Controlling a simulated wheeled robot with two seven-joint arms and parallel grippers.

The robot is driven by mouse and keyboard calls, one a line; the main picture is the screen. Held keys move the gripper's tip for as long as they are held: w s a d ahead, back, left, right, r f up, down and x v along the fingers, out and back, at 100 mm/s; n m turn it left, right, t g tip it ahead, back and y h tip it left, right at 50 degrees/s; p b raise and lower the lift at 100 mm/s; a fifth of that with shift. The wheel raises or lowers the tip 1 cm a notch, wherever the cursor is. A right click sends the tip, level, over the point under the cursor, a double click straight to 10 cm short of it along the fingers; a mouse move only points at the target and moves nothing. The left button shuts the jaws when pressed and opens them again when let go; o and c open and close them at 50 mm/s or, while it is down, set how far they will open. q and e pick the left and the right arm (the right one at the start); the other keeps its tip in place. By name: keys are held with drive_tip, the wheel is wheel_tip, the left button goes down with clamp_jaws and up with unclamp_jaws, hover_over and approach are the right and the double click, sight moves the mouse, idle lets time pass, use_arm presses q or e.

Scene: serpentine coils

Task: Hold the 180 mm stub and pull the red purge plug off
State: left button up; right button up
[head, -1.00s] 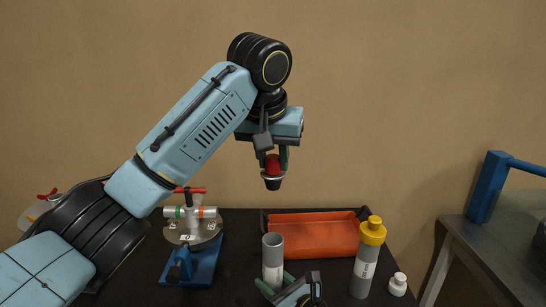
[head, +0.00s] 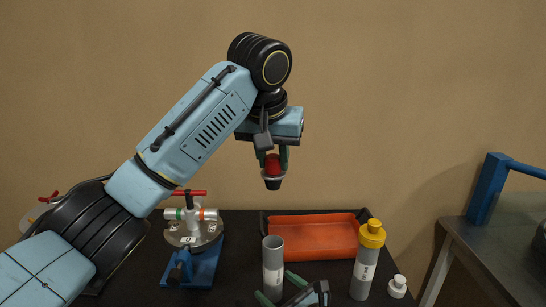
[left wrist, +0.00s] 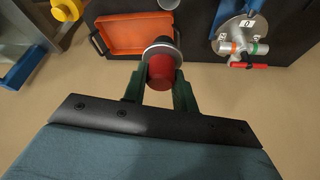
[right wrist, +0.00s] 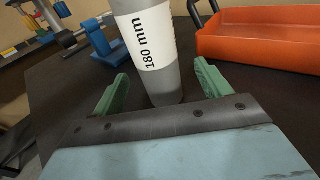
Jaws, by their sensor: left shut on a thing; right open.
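The red purge plug (head: 273,165) is held high above the table in my left gripper (head: 272,158), with its grey collar and dark lower end hanging free. It also shows between the green fingers in the left wrist view (left wrist: 164,72). The grey 180 mm stub (head: 273,270) stands upright on the table, its open top bare and well below the plug. Its label reads in the right wrist view (right wrist: 150,40). My right gripper (head: 279,288) is open beside the stub; its fingertips (right wrist: 162,88) are either side of the stub's lower part, with gaps showing.
An orange tray (head: 315,239) lies behind the stub. A grey cylinder with a yellow cap (head: 367,262) and a small white bottle (head: 397,286) stand to the right. A valve fixture on a blue stand (head: 200,262) is at left. A metal bench (head: 500,240) is far right.

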drive_tip(key=p+v, duration=0.1)
drive_tip(key=v, duration=0.5)
drive_tip(key=shift+s+d, duration=0.25)
